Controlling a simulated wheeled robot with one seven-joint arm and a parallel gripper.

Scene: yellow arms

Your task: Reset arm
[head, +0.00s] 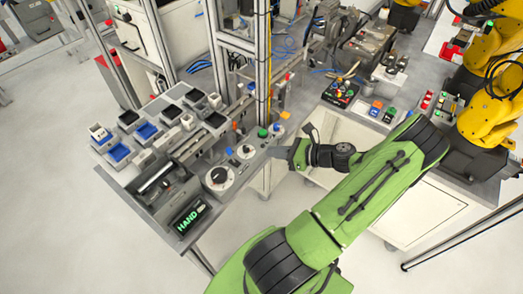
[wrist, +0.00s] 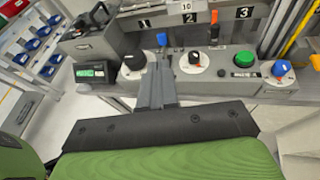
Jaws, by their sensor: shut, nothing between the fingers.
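My gripper (head: 275,152) is shut and empty, reaching from the right to the front edge of a grey control panel (wrist: 215,87). In the wrist view the closed fingers (wrist: 157,65) point at the panel between a left dial with a black knob (wrist: 132,63) and a middle white dial (wrist: 193,61). A green button (wrist: 246,59) and a blue knob (wrist: 282,69) are farther right. In the head view the green button (head: 262,132) is just beyond the fingertips. I cannot tell whether the fingers touch the panel.
A lit display reading HAND (head: 189,217) is at the panel's near end. Black and blue bins (head: 147,131) stand behind the panel. A white cabinet (head: 425,212) lies under my arm, and yellow robot arms (head: 490,95) stand at right. Floor at lower left is clear.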

